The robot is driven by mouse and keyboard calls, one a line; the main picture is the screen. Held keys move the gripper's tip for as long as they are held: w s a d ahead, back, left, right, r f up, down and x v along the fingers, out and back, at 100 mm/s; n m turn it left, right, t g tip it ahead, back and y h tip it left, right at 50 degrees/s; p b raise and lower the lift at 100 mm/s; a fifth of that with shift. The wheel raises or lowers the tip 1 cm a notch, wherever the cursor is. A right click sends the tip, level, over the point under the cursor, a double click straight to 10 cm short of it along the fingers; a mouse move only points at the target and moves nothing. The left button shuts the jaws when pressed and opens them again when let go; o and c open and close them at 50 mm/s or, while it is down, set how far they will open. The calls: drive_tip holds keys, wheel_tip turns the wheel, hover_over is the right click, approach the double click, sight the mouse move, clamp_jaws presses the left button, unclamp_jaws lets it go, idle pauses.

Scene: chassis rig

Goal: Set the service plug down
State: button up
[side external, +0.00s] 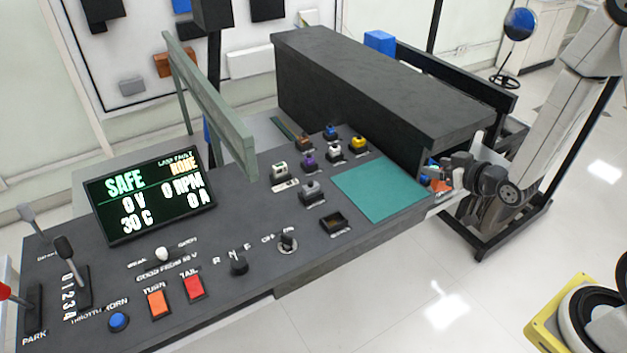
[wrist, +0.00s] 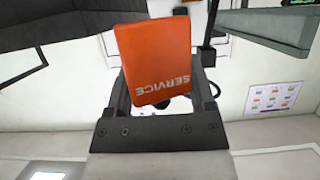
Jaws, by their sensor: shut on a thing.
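The orange service plug (wrist: 155,60), marked SERVICE, fills the middle of the wrist view, with its lettering upside down. My gripper (wrist: 160,85) is shut on it, a dark finger at each side. In the side external view my gripper (side external: 437,178) is at the right end of the dark console, beside the teal mat and below the end of the long black box. Only a small orange bit of the plug (side external: 440,186) shows there. Whether the plug touches anything is hidden.
The teal mat (side external: 380,189) on the console's right end is bare. The long black box (side external: 385,85) stands behind it. Several small coloured connectors and an empty dark socket (side external: 333,221) lie left of the mat. A screen (side external: 150,195) reads SAFE, 0 V.

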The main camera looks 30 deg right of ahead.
drive_tip(key=shift+s+d, duration=0.1)
drive_tip(key=shift+d, duration=0.55)
hover_over(398, 186)
drive_tip(key=s, duration=0.2)
drive_tip(key=f, duration=0.8)
drive_tip(key=shift+w+a, duration=0.15)
drive_tip(key=shift+w, duration=0.05)
drive_tip(key=shift+w+f, duration=0.55)
drive_tip(key=shift+f, duration=0.1)
drive_tip(key=shift+f, duration=0.1)
drive_tip(key=shift+w+f, duration=0.15)
drive_tip(key=shift+w, duration=0.05)
drive_tip(key=shift+f, duration=1.6)
